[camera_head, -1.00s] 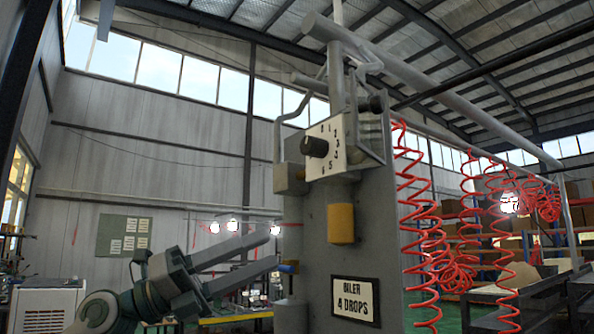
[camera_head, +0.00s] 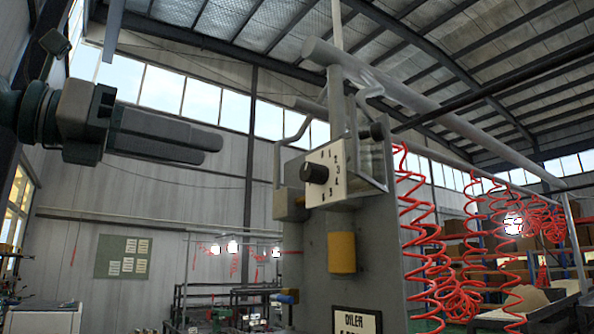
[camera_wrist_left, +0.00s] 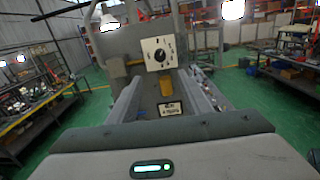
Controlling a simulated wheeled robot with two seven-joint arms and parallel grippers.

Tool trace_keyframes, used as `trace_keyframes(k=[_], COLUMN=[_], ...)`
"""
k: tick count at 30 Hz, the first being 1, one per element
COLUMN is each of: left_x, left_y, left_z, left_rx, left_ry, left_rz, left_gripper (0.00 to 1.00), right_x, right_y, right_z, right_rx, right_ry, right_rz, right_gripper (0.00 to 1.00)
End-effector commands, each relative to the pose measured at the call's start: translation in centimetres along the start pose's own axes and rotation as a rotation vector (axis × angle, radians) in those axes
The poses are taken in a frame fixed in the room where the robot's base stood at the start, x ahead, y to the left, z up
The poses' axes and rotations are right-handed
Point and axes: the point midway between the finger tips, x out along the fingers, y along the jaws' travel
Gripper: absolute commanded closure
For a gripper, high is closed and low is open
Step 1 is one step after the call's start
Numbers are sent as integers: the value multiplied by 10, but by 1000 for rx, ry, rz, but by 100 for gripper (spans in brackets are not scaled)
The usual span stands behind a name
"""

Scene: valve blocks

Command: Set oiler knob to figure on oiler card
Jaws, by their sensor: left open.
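The oiler knob (camera_head: 315,173) is a black round knob on a white dial plate (camera_head: 342,178) with figures around it, high on a grey panel. It also shows in the left wrist view (camera_wrist_left: 159,54); I cannot tell which figure it points to. The oiler card (camera_head: 357,320) is low on the panel, its second line cut off by the frame edge; the card also shows in the left wrist view (camera_wrist_left: 170,109). My left gripper (camera_head: 213,149) is open and empty, left of the knob and apart from it, fingers pointing right. In the left wrist view, the knob shows beyond the fingers.
A yellow cylinder (camera_head: 341,252) sits on the panel below the dial. A grey box (camera_head: 290,204) juts out left of the dial, and a bent pipe (camera_head: 296,134) runs above it. Red coiled hoses (camera_head: 420,235) hang at the right. The space between gripper and dial looks clear.

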Motion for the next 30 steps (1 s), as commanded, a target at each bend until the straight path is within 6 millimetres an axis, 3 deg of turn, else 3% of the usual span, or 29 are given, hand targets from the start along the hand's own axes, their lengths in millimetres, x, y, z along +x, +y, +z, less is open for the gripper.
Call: trace_keyframes(k=[11, 17, 30], left_x=[3, 17, 88], left_y=[0, 0, -1], left_z=[0, 1, 3], left_rx=[-2, -3, -3], left_ry=[0, 2, 2], left_rz=[-3, -5, -6], left_gripper=[55, 55, 55], right_x=[-1, -7, -38], right_y=[2, 3, 3], right_z=[-1, -2, -4], right_rx=[-1, -1, -2], right_ry=[3, 3, 3], right_rz=[2, 3, 2], right_gripper=[100, 100, 100])
